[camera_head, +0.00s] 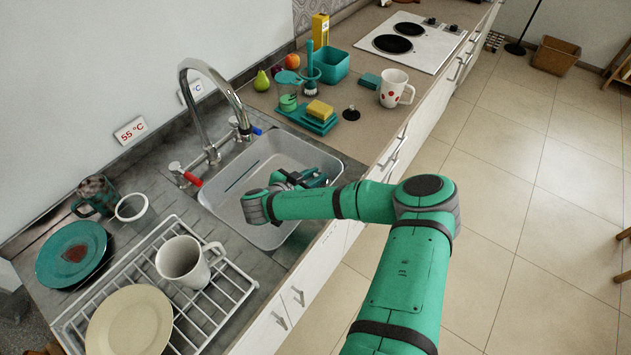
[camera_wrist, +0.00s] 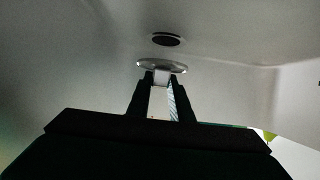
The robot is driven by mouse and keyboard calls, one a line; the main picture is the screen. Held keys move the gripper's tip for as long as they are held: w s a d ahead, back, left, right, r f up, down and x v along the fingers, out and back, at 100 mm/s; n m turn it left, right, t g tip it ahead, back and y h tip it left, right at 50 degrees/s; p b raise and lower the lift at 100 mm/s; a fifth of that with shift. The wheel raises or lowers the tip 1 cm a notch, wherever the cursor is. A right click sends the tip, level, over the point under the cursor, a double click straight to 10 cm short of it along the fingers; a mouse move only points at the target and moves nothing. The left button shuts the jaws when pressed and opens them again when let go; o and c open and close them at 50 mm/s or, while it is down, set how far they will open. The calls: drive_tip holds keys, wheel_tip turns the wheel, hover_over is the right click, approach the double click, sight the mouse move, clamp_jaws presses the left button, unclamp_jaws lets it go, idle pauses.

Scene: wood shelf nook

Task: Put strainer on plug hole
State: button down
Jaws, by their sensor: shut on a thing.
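The strainer (camera_wrist: 162,67) is a small pale disc with a stub, seen in the wrist view. My gripper (camera_wrist: 162,82) is shut on its stub. The plug hole (camera_wrist: 168,39) is a dark round opening with a light rim in the sink floor. In the wrist picture it lies just beyond the strainer, and the two appear apart. In the head view my gripper (camera_head: 318,178) is inside the white sink (camera_head: 232,190), near its right side. My arm and gripper hide the strainer and the plug hole there.
A chrome faucet (camera_head: 196,105) rises behind the sink, with a red-handled tap (camera_head: 187,178) beside it. A dish rack (camera_head: 243,291) with a mug (camera_head: 181,262) and a plate (camera_head: 130,322) stands at left. A sponge (camera_head: 319,110) and a black plug-like item (camera_head: 351,114) lie right of the sink.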

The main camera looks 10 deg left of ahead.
drive_tip(key=shift+f, duration=1.55)
drive_tip(key=shift+f, duration=0.15)
drive_tip(key=c, duration=1.6)
unclamp_jaws()
drive_tip(key=shift+r, duration=0.2)
drive_tip(key=shift+s+a, duration=0.25)
drive_tip(key=shift+s, duration=0.1)
drive_tip(key=v, duration=0.6)
drive_tip(key=shift+s+r, duration=0.25)
drive_tip(key=shift+s, duration=0.05)
